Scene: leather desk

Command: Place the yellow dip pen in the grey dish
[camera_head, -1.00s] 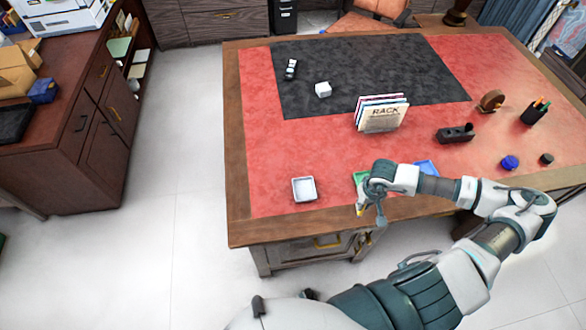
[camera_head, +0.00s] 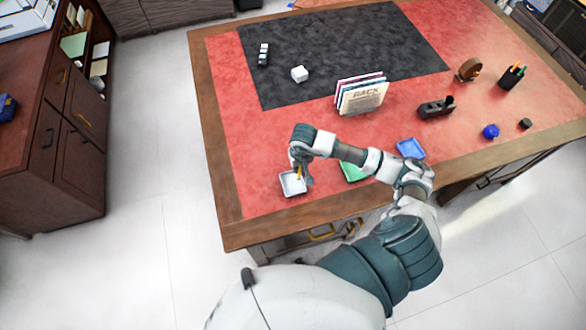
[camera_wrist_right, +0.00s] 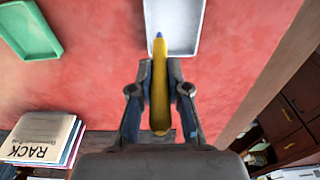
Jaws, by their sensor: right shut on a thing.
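The yellow dip pen (camera_wrist_right: 160,85) has a blue tip and is held between the fingers of my right gripper (camera_wrist_right: 160,100) in the right wrist view. Its tip overlaps the grey dish (camera_wrist_right: 186,45) in that view. In the head view the pen (camera_head: 299,172) shows as a small yellow piece at my right gripper (camera_head: 302,176), over the right part of the grey dish (camera_head: 288,186). Whether the pen touches the dish, I cannot tell. My left gripper is not in view.
A green dish (camera_head: 352,172) and a blue dish (camera_head: 410,148) lie to the right of the grey dish. A rack of papers (camera_head: 361,97) stands behind them. The red surface left of the grey dish is clear.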

